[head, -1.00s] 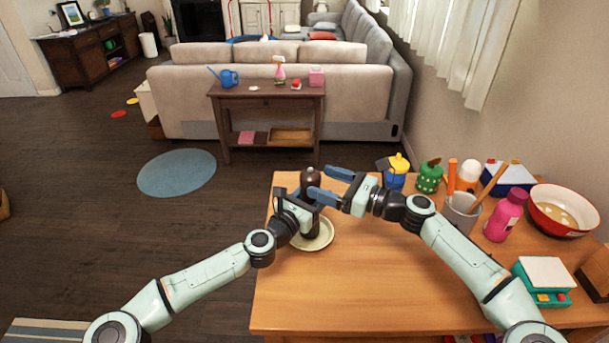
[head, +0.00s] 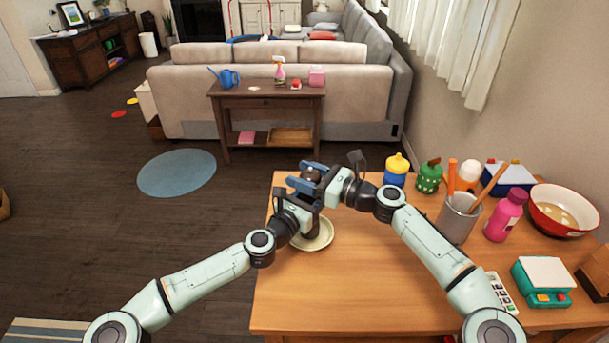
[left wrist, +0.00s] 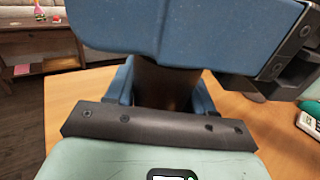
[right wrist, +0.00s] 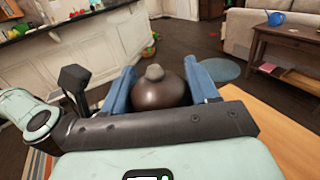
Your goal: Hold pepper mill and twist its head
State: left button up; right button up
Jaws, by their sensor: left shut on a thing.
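The dark brown pepper mill (head: 313,174) stands upright at the far left of the wooden table, on or over a pale plate (head: 325,240); its foot is mostly hidden. My left gripper (head: 306,205) is shut around the mill's body, which shows between blue fingers in the left wrist view (left wrist: 165,85). My right gripper (head: 309,176) is at the mill's head. In the right wrist view its open blue fingers straddle the round head (right wrist: 160,92) and its small top knob; contact is unclear. The right fingers cover much of the left wrist view.
The table's front middle (head: 350,290) is clear.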

jog(key=shift+r+t, duration=0.1)
jog(key=shift+t, duration=0.2)
jog(key=shift+w+d+m+t+h, duration=0.1)
jog(key=shift+w+m+t+h, duration=0.05)
jog(key=shift+m+t+h, duration=1.05)
jog(key=shift+w+d+m+t+h, duration=0.1)
jog(key=shift+m+t+h, duration=0.95)
jog(key=shift+t, duration=0.25)
jog(key=o, duration=1)
jog(key=shift+c, duration=0.2)
jog(key=v, duration=1.2)
